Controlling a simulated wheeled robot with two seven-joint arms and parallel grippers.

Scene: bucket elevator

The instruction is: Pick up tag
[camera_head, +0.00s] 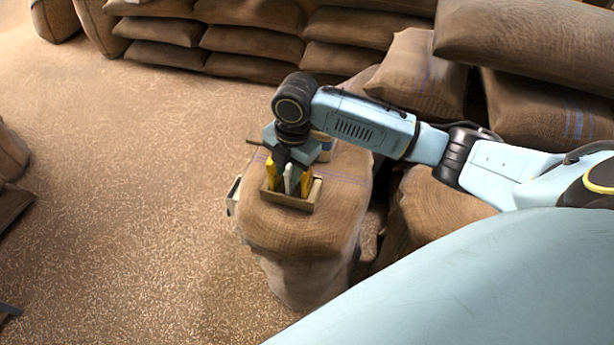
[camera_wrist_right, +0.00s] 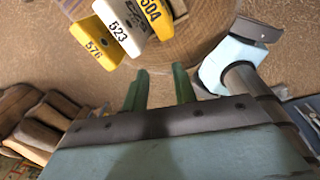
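Yellow and white tags stand upright in a small wooden tray (camera_head: 290,201) on top of a sack (camera_head: 300,230). In the right wrist view, a yellow tag marked 576 (camera_wrist_right: 92,44), a white tag marked 523 (camera_wrist_right: 118,32) and a yellow tag marked 504 (camera_wrist_right: 152,14) show beyond the fingers. In the head view, a yellow tag (camera_head: 271,174), a white tag (camera_head: 289,180) and another yellow tag (camera_head: 306,182) show under my right gripper (camera_wrist_right: 159,84). Its green fingers are apart with nothing between them. My left gripper is not in view.
Stacked sacks (camera_head: 255,42) line the back, with more sacks (camera_head: 530,110) at the right. A partly hidden blue and tan object (camera_head: 325,150) is behind my right gripper. A pale, dark-edged object (camera_head: 233,195) is at the sack's left side. The grain-covered floor (camera_head: 130,210) at left is clear.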

